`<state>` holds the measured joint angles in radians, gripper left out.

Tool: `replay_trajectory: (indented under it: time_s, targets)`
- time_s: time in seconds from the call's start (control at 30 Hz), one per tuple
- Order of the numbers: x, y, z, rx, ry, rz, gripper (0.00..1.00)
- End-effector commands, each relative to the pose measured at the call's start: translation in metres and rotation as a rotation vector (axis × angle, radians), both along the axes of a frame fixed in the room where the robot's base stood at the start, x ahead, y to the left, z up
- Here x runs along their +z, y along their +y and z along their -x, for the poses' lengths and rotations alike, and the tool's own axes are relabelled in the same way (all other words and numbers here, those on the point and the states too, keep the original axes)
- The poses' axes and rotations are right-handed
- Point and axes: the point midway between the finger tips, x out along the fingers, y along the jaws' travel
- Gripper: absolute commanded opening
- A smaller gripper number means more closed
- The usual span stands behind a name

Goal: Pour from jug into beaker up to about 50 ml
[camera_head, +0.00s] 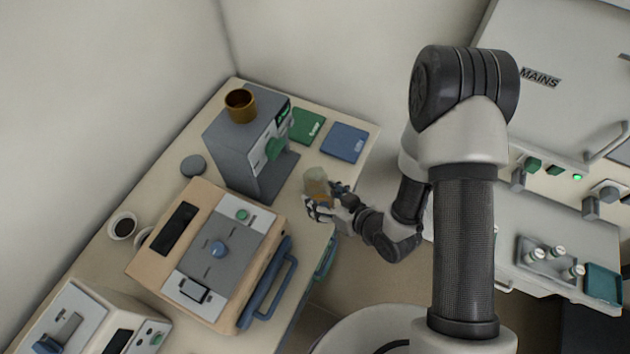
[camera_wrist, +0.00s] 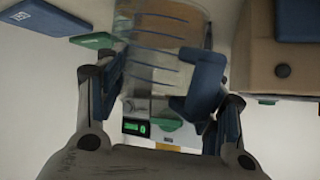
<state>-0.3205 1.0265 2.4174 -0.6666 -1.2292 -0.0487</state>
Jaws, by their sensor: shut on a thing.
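A clear vessel (camera_head: 316,181) with amber-brown contents is held over the table's right edge in the head view; I take it for the jug. In the wrist view the vessel (camera_wrist: 152,55) shows blue graduation lines and a brown band near the top of the picture. My gripper (camera_head: 320,206) is shut around it, with blue finger pads on both sides in the wrist view. Whether it is tilted is hard to tell. I cannot make out a separate beaker in either view.
A grey machine (camera_head: 245,150) with a green display and a brown cup (camera_head: 240,105) on top stands behind. A tan furnace (camera_head: 205,255) is at front left. Green (camera_head: 307,126) and blue (camera_head: 345,142) booklets lie at the back. A tube rack (camera_head: 547,262) is far right.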

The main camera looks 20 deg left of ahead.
Motion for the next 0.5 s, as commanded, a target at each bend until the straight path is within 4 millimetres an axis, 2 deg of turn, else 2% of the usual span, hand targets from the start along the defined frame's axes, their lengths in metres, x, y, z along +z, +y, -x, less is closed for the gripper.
replay_trajectory:
  time_s: [0.03, 0.5]
  targets:
    - [-0.0052, -0.0005, -0.0001, -0.002, -0.012, -0.008, 0.16]
    - [-0.0115, -0.0020, 0.0026, -0.002, -0.122, -0.076, 0.16]
